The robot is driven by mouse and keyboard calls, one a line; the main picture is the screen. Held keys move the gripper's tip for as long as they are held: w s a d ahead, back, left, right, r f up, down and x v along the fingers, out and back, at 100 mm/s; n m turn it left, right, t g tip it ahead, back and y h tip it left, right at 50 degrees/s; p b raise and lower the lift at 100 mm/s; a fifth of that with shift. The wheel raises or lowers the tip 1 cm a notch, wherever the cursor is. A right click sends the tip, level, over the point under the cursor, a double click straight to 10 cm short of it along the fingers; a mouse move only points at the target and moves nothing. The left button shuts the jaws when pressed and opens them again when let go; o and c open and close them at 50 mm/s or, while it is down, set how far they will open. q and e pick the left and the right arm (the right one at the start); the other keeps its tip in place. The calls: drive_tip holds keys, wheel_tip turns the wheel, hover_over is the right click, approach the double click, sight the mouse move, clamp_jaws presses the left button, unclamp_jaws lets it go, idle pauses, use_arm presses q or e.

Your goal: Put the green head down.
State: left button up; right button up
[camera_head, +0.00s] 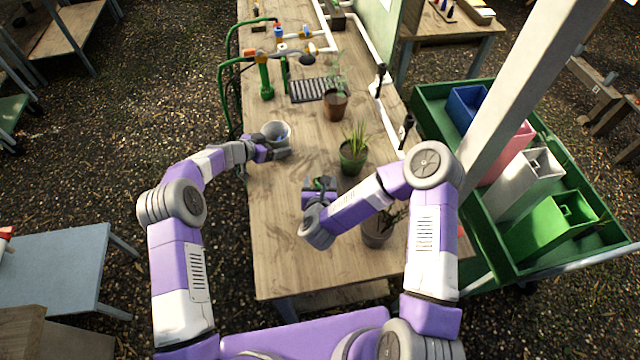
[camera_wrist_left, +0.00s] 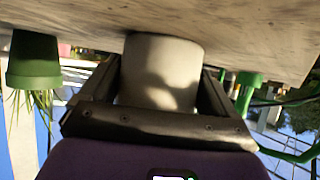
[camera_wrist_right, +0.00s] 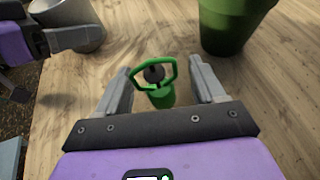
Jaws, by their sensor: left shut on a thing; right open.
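The green head (camera_wrist_right: 158,93) has a green body, a looped green frame and a dark centre. In the right wrist view it is between the two spread fingers of my right gripper (camera_wrist_right: 165,92), with a gap on each side. It appears to be on the wooden table (camera_wrist_right: 265,110). In the head view my right gripper (camera_head: 320,184) is low over the table and partly hides the head. My left gripper (camera_head: 270,150) is shut on a pale grey pot (camera_head: 277,130), which fills the space between its fingers in the left wrist view (camera_wrist_left: 160,70).
A green pot (camera_head: 353,160) with a spiky plant stands just beyond my right gripper. A plant pot (camera_head: 378,236) stands at its right, and a brown pot (camera_head: 336,108) farther back. The near table (camera_head: 285,265) is clear.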

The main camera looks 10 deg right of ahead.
drive_tip(key=shift+w+d+f, duration=0.15)
drive_tip(key=shift+w, duration=0.3)
drive_tip(key=c, duration=1.1)
wheel_tip(320, 180, up, 10)
drive_tip(key=shift+c, duration=0.2)
